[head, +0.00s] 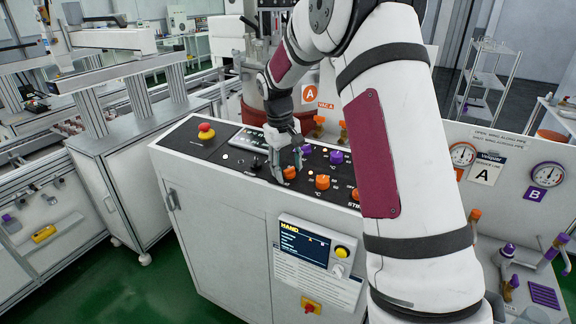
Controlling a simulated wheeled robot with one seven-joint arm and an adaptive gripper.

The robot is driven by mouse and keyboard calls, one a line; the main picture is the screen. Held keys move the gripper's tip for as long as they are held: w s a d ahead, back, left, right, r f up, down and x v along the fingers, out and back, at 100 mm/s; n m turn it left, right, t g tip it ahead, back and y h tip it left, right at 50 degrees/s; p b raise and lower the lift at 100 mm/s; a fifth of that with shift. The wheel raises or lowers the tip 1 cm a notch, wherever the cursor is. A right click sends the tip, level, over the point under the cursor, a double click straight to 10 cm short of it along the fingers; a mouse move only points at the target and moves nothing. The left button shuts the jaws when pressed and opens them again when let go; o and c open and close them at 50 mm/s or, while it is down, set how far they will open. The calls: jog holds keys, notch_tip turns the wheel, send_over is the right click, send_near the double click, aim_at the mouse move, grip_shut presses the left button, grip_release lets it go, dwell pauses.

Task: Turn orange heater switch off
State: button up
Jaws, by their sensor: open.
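The black control panel (205,148) on top of a white cabinet carries several orange and purple knobs. One orange knob (290,173) is right at my gripper. Another orange knob (322,182) is to its right, and a third orange knob (355,194) is partly hidden by my arm. The labels are too small to tell which one is the heater switch. My gripper (284,166) is open, pointing down over the panel, its fingers at or just above the leftmost orange knob. I cannot tell whether they touch it.
Purple knobs (336,157) stand behind the orange ones. A red emergency button (206,131) is at the panel's left. A display (304,246) with a yellow button is on the cabinet front. Gauges (547,174) and purple-handled valves are at right.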

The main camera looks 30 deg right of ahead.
jog(key=c, duration=1.2)
jog(key=shift+o, duration=0.2)
jog(key=shift+n, duration=0.4)
jog(key=n, duration=0.5)
jog(key=shift+a+h, duration=0.15)
jog(key=shift+h, duration=0.15)
jog(key=n+p, duration=0.1)
jog(key=n, duration=0.5)
jog(key=shift+s+t, duration=0.15)
jog(key=shift+t, duration=0.15)
jog(key=o, duration=1.2)
jog(key=shift+c, duration=0.2)
